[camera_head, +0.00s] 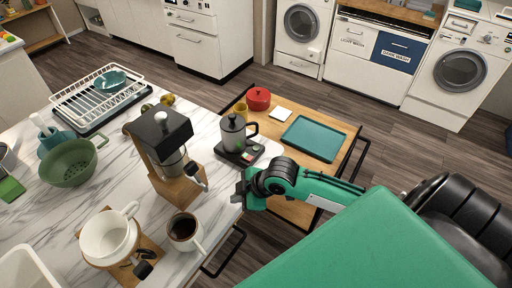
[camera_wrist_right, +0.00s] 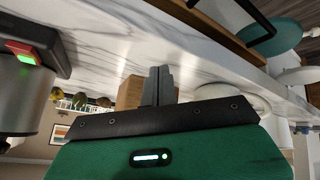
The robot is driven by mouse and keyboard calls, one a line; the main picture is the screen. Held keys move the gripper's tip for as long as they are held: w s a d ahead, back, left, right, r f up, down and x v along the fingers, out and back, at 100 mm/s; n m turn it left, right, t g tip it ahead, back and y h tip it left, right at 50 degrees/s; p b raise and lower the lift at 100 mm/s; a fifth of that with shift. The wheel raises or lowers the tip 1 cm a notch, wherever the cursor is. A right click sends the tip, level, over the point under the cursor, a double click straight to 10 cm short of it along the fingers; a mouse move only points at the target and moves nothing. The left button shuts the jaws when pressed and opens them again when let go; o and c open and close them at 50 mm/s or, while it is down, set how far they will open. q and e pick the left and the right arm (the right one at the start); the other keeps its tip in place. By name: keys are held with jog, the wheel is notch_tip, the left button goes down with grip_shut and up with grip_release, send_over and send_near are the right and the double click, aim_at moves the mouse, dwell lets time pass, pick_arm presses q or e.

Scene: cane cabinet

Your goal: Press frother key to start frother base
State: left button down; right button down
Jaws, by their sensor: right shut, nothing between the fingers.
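The frother base (camera_head: 243,153) is a dark plate at the right edge of the marble counter, with a lidded metal frother jug (camera_head: 234,134) on it. Small coloured keys, one green and one red (camera_head: 249,155), sit on its near side. In the right wrist view the dark base (camera_wrist_right: 38,38) is at the upper left, with a red key (camera_wrist_right: 20,49) and a green glow beside it. My right gripper (camera_head: 238,191) is shut and empty, apart from the base on its near side. Its closed fingers (camera_wrist_right: 160,86) show in the wrist view. My left gripper is out of view.
A coffee machine (camera_head: 165,145) stands left of my right gripper, with a cup of coffee (camera_head: 185,230) and a white dripper (camera_head: 108,236) nearer. A wooden cart with a teal tray (camera_head: 313,138) and a red pot (camera_head: 258,98) stands beyond the counter edge.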

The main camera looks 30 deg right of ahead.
jog(key=w+d+r, duration=0.1)
jog(key=w+d, duration=0.1)
jog(key=w+d+r+n, duration=0.1)
jog(key=w+d+r, duration=0.1)
jog(key=w+d, duration=0.1)
jog(key=w+d+r+n, duration=0.1)
jog(key=w+d, duration=0.1)
jog(key=shift+w+d+r+t+y, duration=0.25)
jog(key=shift+w+r+t+y, duration=0.05)
jog(key=shift+w+r, duration=0.1)
notch_tip(320, 180, up, 7)
jog(key=n+t, duration=0.1)
send_over(259, 148)
jog(key=shift+f, duration=0.1)
jog(key=shift+s+f, duration=0.1)
notch_tip(259, 148, down, 6)
jog(key=b, duration=0.6)
jog(key=shift+f+b, duration=0.35)
jog(key=shift+b, duration=0.05)
jog(key=shift+f, duration=0.9)
jog(key=shift+f, duration=0.15)
